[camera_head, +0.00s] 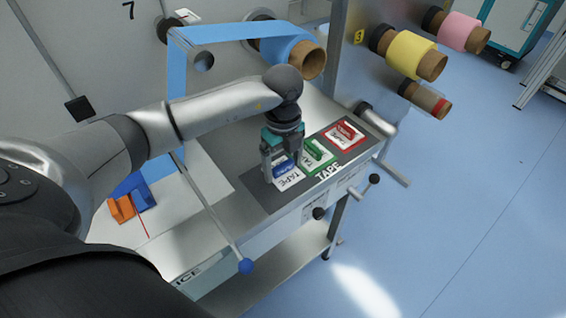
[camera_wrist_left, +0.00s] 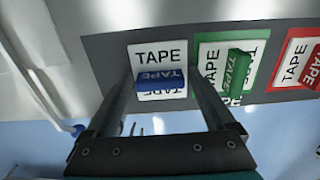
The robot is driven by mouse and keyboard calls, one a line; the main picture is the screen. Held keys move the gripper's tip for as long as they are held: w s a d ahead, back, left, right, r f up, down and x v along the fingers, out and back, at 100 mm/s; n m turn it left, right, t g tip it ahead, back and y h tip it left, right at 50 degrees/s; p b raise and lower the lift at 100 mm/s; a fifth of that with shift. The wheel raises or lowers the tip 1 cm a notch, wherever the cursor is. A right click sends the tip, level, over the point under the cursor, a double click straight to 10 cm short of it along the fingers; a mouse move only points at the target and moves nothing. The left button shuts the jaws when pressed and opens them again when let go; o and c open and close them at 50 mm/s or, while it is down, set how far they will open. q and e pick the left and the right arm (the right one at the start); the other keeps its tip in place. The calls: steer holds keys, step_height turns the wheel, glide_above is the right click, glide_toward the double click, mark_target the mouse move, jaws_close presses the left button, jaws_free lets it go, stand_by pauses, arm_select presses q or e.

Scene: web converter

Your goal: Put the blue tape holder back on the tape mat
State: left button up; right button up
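The blue tape holder (camera_head: 282,167) is between the fingers of my left gripper (camera_head: 283,170), over the dark tape mat (camera_head: 256,190). In the left wrist view the blue holder (camera_wrist_left: 161,84) lies crosswise, its ends against the two fingers of the left gripper (camera_wrist_left: 162,80). It covers part of a white TAPE label (camera_wrist_left: 158,54). I cannot tell whether it touches the mat or hangs just above it. A green holder (camera_head: 314,150) and a red holder (camera_head: 346,131) sit on their own labels beside it. My right gripper is not in view.
Blue web (camera_head: 235,33) runs above the table to a blue roll (camera_head: 285,48). Yellow (camera_head: 408,54) and pink (camera_head: 460,31) rolls stick out at the right. A blue-knobbed rod (camera_head: 246,266) crosses the front. A blue-and-orange block (camera_head: 122,208) lies at the left.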

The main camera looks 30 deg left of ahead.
mark_target(283, 164)
arm_select(q)
steer(key=shift+o, duration=0.6)
steer(key=shift+r, duration=0.3)
step_height(283, 164, up, 12)
steer(key=p, duration=0.1)
steer(key=shift+f, duration=0.15)
